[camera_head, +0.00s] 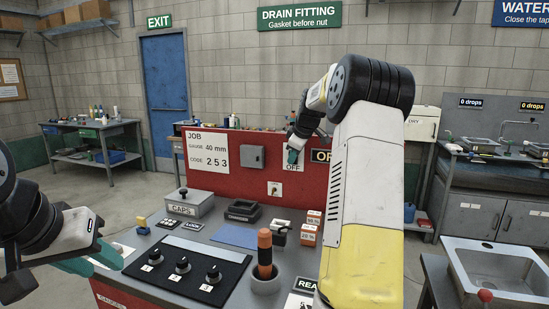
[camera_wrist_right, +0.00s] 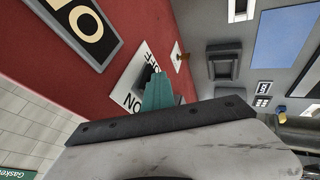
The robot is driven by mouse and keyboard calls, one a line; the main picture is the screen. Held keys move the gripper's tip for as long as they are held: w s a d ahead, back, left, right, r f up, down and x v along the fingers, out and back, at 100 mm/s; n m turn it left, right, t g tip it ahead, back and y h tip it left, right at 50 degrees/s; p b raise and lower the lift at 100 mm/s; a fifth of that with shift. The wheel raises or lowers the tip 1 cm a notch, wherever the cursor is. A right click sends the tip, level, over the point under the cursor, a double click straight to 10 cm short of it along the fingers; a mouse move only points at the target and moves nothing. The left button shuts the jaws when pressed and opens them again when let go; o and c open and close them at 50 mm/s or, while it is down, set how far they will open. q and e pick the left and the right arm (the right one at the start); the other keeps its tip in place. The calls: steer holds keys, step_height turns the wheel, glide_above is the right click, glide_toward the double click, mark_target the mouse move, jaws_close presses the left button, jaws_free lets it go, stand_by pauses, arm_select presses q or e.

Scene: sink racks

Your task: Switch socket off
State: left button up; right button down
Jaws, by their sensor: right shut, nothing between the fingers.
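The white ON/OFF plate (camera_wrist_right: 128,88) is on the red panel, with a dark switch part (camera_wrist_right: 149,72) at its middle. In the head view the plate's OFF label (camera_head: 292,168) shows below my right gripper (camera_head: 292,156). My right gripper's teal fingers (camera_wrist_right: 157,92) are shut with nothing between them, at the switch and partly hiding it. I cannot tell whether they touch it or which way it is set. A small white socket plate (camera_head: 275,189) is lower on the panel. My left gripper (camera_head: 92,260) appears open and empty at the counter's left edge.
A grey box (camera_head: 252,157) is left of the plate on the panel. The counter holds a knob panel (camera_head: 187,267), an orange-and-black cylinder (camera_head: 265,250), a grey CAPS box (camera_head: 190,204), a blue mat (camera_head: 235,235) and small blocks. A sink (camera_head: 500,268) is at right.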

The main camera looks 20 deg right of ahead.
steer(key=shift+r, duration=0.95)
steer(key=shift+d, duration=0.1)
